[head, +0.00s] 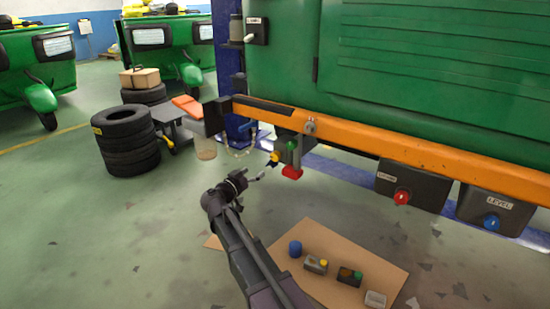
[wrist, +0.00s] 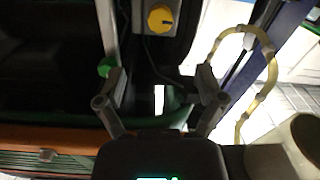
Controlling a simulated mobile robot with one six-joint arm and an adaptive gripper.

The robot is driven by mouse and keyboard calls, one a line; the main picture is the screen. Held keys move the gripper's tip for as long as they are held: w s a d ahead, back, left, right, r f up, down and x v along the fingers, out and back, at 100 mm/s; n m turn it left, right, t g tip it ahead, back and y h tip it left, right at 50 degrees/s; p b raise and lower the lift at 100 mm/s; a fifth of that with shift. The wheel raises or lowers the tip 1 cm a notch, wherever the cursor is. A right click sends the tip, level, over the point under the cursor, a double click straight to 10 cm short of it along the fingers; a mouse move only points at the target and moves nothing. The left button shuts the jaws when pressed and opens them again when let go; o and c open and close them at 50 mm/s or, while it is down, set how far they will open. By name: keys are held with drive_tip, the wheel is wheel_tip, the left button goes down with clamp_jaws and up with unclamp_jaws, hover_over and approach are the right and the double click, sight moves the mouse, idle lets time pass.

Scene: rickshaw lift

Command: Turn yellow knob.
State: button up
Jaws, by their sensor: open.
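A round yellow knob (wrist: 161,18) with a dark marker sits on a grey box (wrist: 140,22) at the top of the wrist view. In the head view the yellow knob (head: 274,158) is on the left side of a small grey box hanging under the orange beam. My gripper (head: 254,177) is below and left of it, apart from it. In the wrist view my gripper (wrist: 160,80) is open and empty, its fingers spread wide below the knob. A green knob (wrist: 107,67) shows beside the left finger.
A red part (head: 291,173) hangs under the small box. The orange beam (head: 380,148) runs above it. Boxes with a red knob (head: 402,197) and a blue knob (head: 491,222) hang to the right. A board (head: 325,289) with small parts lies on the floor. Stacked tyres (head: 128,142) stand left.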

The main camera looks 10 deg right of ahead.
sight(274, 158)
drive_tip(key=x, duration=1.3)
drive_tip(key=shift+d, duration=0.1)
